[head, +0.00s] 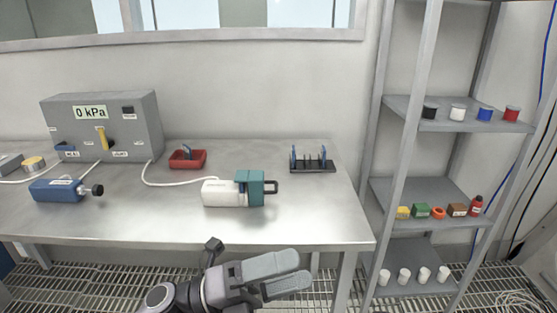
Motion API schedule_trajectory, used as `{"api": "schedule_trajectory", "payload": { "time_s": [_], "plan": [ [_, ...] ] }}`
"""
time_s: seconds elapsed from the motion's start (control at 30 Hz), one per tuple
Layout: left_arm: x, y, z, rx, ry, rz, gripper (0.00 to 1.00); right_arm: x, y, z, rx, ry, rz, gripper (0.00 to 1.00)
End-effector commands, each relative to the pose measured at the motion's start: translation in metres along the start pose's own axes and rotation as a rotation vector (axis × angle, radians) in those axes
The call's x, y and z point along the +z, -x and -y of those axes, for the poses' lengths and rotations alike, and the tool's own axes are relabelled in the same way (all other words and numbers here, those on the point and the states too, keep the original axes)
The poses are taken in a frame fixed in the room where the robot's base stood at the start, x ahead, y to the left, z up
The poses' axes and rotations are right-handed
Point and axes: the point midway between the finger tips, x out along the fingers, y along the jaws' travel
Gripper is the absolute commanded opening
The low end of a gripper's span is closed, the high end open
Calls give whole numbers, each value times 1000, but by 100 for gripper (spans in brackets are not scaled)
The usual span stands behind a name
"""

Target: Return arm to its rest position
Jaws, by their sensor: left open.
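My left gripper (301,269) is at the bottom middle of the head view, in front of the steel table (270,236) and apart from it. Its two grey fingers point right, with a gap between them, and hold nothing. My left arm (190,297) comes in from the bottom edge, and most of it is out of frame. My right arm and gripper are not in view.
On the table are a grey box reading 0 kPa (120,140), a blue device (55,190), a red tray (203,160), a white-and-teal device (222,193) and a black rack (318,167). A shelf unit (420,190) stands right. Grated floor (120,285) lies in front.

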Motion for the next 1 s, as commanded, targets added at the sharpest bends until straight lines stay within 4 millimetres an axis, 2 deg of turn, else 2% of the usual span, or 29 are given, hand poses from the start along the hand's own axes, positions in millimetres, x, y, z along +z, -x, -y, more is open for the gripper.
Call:
{"api": "schedule_trajectory", "payload": {
  "time_s": [0.03, 0.17, 0.2, 0.37, 0.47, 0.6, 0.7, 0.83, 0.9, 1.0],
  "plan": [
    [5, 9, -3, -23, 104, 116, 96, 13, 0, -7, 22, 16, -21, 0],
    [22, 44, -19, -66, 367, 412, 96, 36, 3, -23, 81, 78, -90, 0],
    [25, 57, -27, -73, 449, 502, 96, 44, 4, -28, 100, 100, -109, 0],
    [20, 122, -67, -95, 785, 862, 96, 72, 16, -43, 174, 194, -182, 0],
    [0, 168, -95, -97, 995, 1086, 96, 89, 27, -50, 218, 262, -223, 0],
    [-50, 230, -131, -88, 1282, 1387, 96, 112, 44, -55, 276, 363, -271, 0],
    [-91, 265, -147, -79, 1451, 1567, 96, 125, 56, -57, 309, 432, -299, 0],
    [-134, 293, -157, -67, 1604, 1729, 96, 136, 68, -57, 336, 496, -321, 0],
    [-149, 301, -159, -63, 1652, 1779, 96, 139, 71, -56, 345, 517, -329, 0],
    [-158, 306, -160, -60, 1681, 1812, 96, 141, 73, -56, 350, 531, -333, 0]
  ]
}}
